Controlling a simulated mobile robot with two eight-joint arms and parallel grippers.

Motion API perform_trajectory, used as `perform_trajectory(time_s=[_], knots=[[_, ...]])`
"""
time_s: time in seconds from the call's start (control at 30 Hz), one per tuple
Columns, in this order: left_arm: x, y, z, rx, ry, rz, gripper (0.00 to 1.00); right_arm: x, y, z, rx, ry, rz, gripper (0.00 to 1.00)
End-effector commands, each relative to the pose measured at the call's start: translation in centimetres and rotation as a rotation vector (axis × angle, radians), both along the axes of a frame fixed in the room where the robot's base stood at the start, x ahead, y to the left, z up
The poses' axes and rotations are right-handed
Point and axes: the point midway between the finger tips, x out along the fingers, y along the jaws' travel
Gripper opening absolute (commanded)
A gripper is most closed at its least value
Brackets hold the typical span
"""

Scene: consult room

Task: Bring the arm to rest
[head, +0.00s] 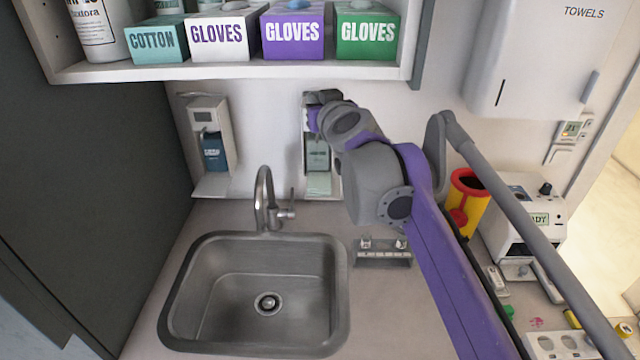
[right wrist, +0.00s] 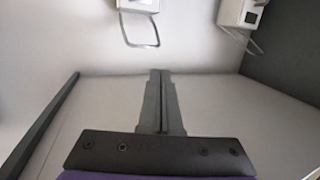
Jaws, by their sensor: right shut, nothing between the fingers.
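My right arm, purple and grey, reaches up from the lower right in the head view. Its wrist end (head: 345,120) is in front of a wall dispenser (head: 318,155) and hides its upper part. The fingers are not clear there. In the right wrist view my right gripper (right wrist: 160,75) has its two grey fingers together, with nothing between them. Pale surfaces lie around the fingers, and two white dispensers with wire levers show at the top, apart from the fingertips. My left gripper is in neither view.
A shelf (head: 230,72) with glove boxes hangs above the wrist. A steel sink (head: 255,340) and tap (head: 263,195) lie left of the arm. A towel dispenser (head: 540,55), yellow bin (head: 467,200) and white device (head: 525,225) are to the right.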

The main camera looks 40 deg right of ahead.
Motion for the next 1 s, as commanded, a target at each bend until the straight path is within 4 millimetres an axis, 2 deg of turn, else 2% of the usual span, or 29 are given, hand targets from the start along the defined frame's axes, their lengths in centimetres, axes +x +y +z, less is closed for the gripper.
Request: perform_trajectory(time_s=[0.47,0.57,0.67,0.77,0.87,1.0], knots=[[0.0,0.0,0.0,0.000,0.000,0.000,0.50,0.0,0.0,0.0,0.000,0.000,0.000,0.00],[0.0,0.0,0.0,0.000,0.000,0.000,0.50,0.1,0.7,-0.5,0.005,0.008,0.019,0.00],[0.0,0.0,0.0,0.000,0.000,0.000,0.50,0.3,3.1,-2.4,0.020,0.038,0.083,0.00],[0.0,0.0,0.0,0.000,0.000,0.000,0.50,0.1,6.9,-5.9,0.049,0.100,0.181,0.00],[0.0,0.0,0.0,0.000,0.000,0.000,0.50,-0.8,11.1,-10.3,0.087,0.187,0.280,0.00],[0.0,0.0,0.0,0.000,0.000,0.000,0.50,-3.3,16.1,-16.7,0.131,0.331,0.385,0.00]])
